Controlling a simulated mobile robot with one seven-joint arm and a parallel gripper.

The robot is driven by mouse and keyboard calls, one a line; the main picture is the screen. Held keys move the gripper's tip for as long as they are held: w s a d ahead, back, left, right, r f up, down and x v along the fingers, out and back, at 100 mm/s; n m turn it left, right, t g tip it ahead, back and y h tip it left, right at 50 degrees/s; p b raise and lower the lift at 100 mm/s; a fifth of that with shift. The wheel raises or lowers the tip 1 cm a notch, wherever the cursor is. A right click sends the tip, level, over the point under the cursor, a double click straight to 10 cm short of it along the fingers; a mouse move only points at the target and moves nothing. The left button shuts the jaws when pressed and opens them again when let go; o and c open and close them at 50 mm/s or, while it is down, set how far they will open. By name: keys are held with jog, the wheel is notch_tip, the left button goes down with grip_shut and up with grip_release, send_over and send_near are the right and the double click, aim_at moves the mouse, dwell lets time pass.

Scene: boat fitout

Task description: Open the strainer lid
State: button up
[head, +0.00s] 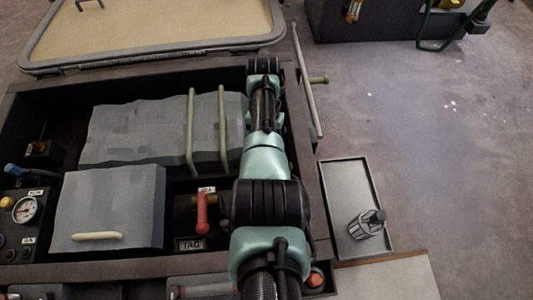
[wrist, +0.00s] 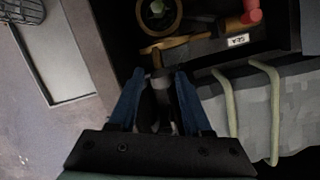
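In the wrist view a round body with an olive ring and dark centre (wrist: 158,14) sits at the top edge, partly cut off; it looks like the strainer with its lid. A brown-yellow bar or pipe (wrist: 172,43) runs just below it. My gripper (wrist: 158,82) is open, its two blue fingers apart, below the bar in the picture. A dark shape shows between the fingers; I cannot tell whether it is touched. In the head view my arm covers this part of the bay, and neither gripper nor strainer can be made out.
A red-handled valve (head: 202,213) stands in the bay, near a label (wrist: 238,40). Grey blocks with pale handles (head: 115,205) fill much of the bay. A grey tray (head: 345,180) holding a wire basket (head: 364,226) lies right of the bay rim. The floor at right is clear.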

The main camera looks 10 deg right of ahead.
jog(key=p+v, duration=0.3)
jog(key=v, duration=0.7)
